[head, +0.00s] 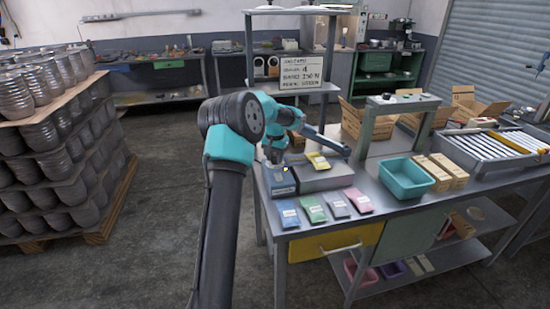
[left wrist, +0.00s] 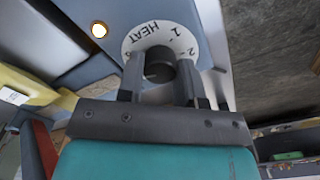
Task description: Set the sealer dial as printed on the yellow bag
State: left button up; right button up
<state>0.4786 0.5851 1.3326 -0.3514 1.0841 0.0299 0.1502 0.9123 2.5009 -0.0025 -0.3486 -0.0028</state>
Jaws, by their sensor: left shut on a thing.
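The sealer (head: 325,177) stands on the near left part of the metal bench, with a blue control face (head: 281,189) at its left end. The yellow bag (head: 318,161) lies on top of the sealer; its print is too small to read. In the left wrist view the dark round dial knob (left wrist: 159,62) sits on a white disc (left wrist: 184,36) marked HEAT, with numerals 1 and 2 visible. My left gripper (left wrist: 160,85) is shut on the knob, one finger on each side. The fingers hide part of the scale and the knob's pointer. My right gripper is out of view.
Blue, green, grey and pink bags (head: 338,204) lie along the bench's front edge. A teal bin (head: 406,178) and tan packs (head: 442,172) stand to the right, beside a roller conveyor (head: 490,148). A lit lamp (left wrist: 99,29) shows near the dial. A sign (head: 302,72) stands behind.

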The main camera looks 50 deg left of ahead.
aim_at(275, 158)
pick_arm(q)
jog(key=n, duration=0.6)
dwell(0.4)
jog(key=o, duration=0.9)
jog(key=shift+r, duration=0.15)
notch_tip(275, 158, up, 17)
jog(key=shift+r, duration=0.1)
dwell(0.6)
